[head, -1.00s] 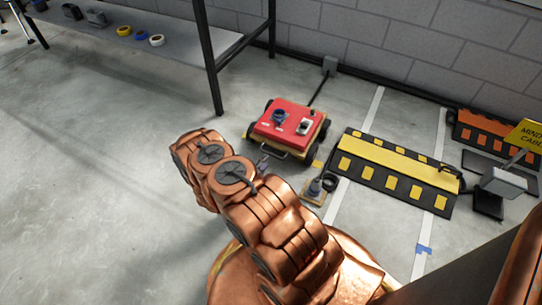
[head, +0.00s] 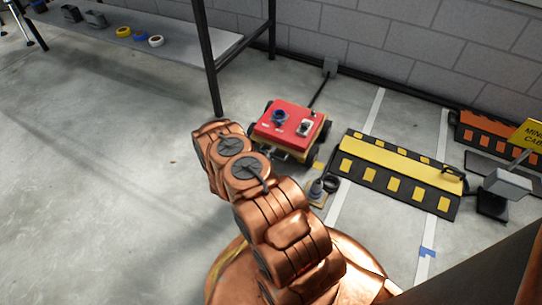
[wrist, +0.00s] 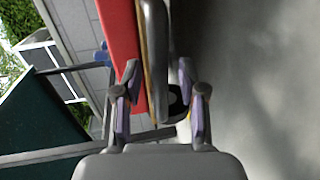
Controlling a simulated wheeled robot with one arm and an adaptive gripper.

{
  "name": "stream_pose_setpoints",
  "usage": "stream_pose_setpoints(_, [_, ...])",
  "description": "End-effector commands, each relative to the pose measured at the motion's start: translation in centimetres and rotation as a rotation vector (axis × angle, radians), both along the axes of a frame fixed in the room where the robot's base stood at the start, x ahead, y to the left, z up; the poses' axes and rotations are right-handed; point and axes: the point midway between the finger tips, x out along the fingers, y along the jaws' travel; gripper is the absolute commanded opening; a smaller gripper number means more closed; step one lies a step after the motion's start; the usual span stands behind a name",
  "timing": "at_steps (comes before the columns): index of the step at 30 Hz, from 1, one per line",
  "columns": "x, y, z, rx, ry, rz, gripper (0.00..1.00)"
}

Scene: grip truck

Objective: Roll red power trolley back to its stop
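The red power trolley (head: 288,119) stands on the floor in the head view, with dark wheels, a yellowish lower edge and blue and grey fittings on top. My arm comes up to its near side and hides part of that side and my gripper. In the wrist view, my gripper (wrist: 159,80) is open, its two fingers apart. A grey bar (wrist: 155,50), which looks like the trolley's handle, runs between the fingers beside the trolley's red body (wrist: 120,35). I cannot tell whether a finger touches it. I cannot pick out the stop.
White floor lines pass there. A shelf table (head: 190,45) stands at the back left, a block wall (head: 400,40) behind. The left floor is clear.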

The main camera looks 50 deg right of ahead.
Motion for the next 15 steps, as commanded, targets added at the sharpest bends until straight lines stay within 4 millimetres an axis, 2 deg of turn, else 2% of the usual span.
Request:
stream_pose_setpoints(2, [0.01, 0.01, 0.0, 0.0, 0.0, 0.0, 0.33])
stream_pose_setpoints(11, [-0.01, 0.02, 0.0, 0.0, 0.0, 0.0, 0.02])
stream_pose_setpoints(15, [-0.01, 0.02, 0.0, 0.0, 0.0, 0.0, 0.0])
